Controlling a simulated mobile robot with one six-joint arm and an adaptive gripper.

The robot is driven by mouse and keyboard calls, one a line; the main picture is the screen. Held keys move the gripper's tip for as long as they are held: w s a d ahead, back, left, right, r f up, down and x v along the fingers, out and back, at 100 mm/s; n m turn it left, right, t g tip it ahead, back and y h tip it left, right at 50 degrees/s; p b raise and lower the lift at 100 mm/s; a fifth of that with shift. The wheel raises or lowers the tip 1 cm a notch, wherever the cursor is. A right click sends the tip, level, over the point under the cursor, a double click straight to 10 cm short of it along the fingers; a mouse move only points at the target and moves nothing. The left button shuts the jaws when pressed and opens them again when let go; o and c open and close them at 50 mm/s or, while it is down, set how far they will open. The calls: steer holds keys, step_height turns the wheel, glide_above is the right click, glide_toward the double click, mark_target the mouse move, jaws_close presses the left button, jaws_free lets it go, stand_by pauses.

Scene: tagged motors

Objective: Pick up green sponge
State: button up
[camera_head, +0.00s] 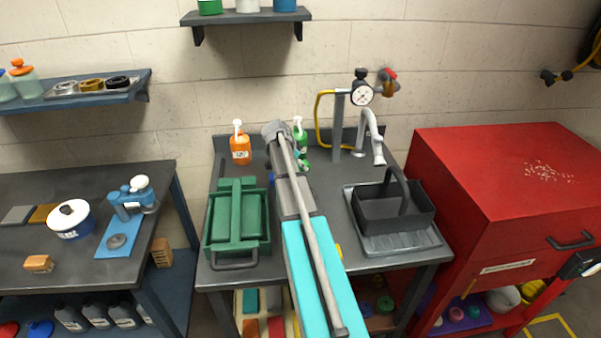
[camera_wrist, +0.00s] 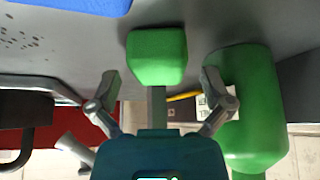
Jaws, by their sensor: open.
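A green block that looks like the green sponge (camera_wrist: 157,56) lies on the grey worktop in the wrist view, above the picture's middle. My gripper (camera_wrist: 161,84) is open, with one finger on each side of the picture. The sponge lies just beyond the gap between the fingertips, with nothing held.
A green bottle (camera_wrist: 245,105) stands close beside my right finger in the wrist view. A blue object (camera_wrist: 75,4) lies at the upper left. In the head view, a green toolbox (camera_head: 236,220) stands left of my arm and a dark basket (camera_head: 385,210) right.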

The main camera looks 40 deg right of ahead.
steer(key=shift+d+f, duration=0.2)
steer(key=shift+f, duration=0.2)
stand_by(0.3)
steer(key=c, duration=0.9)
steer(key=shift+r, duration=0.25)
steer(key=shift+c, duration=0.2)
steer(key=shift+r+p, duration=0.45)
steer(key=shift+p, duration=0.05)
steer(key=s+a, duration=0.1)
steer(key=s, duration=0.1)
steer(key=s+a, duration=0.3)
steer(key=s, duration=0.2)
steer(key=shift+s+a+r+p, duration=0.1)
steer(key=shift+a+r+p, duration=0.1)
steer(key=shift+r+p, duration=0.1)
step_height(320, 180, up, 13)
steer(key=p, duration=1.3)
steer(key=shift+d, duration=0.1)
